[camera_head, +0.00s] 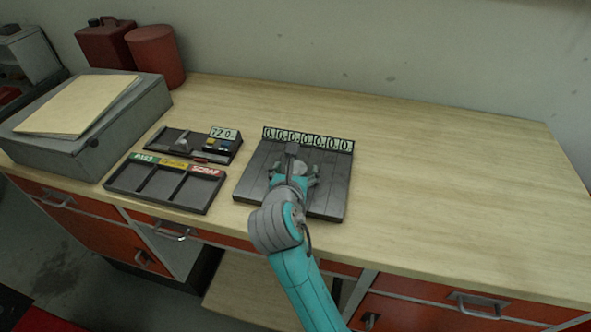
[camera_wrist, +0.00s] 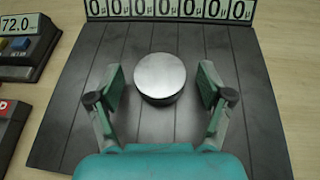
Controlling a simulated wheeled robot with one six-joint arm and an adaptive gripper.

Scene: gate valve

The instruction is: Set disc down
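A round silver disc (camera_wrist: 160,76) shows in the wrist view, lying on a dark slatted plate (camera_wrist: 75,120). My gripper (camera_wrist: 161,84) has one finger on each side of the disc, with a visible gap on both sides, so it is open. In the head view my gripper (camera_head: 291,172) is over the middle of the dark plate (camera_head: 330,195), and the disc is hidden or too small to make out. A row of displays reading zero (camera_head: 308,138) stands along the plate's back edge.
Left of the plate are a gauge stand (camera_head: 215,146) reading about 72.0 and a sorting tray (camera_head: 160,187) with green, yellow and red labels. A grey case (camera_head: 95,135), a red can (camera_head: 106,45) and a red bin (camera_head: 156,57) stand further left. The bench (camera_head: 450,180) is clear to the right.

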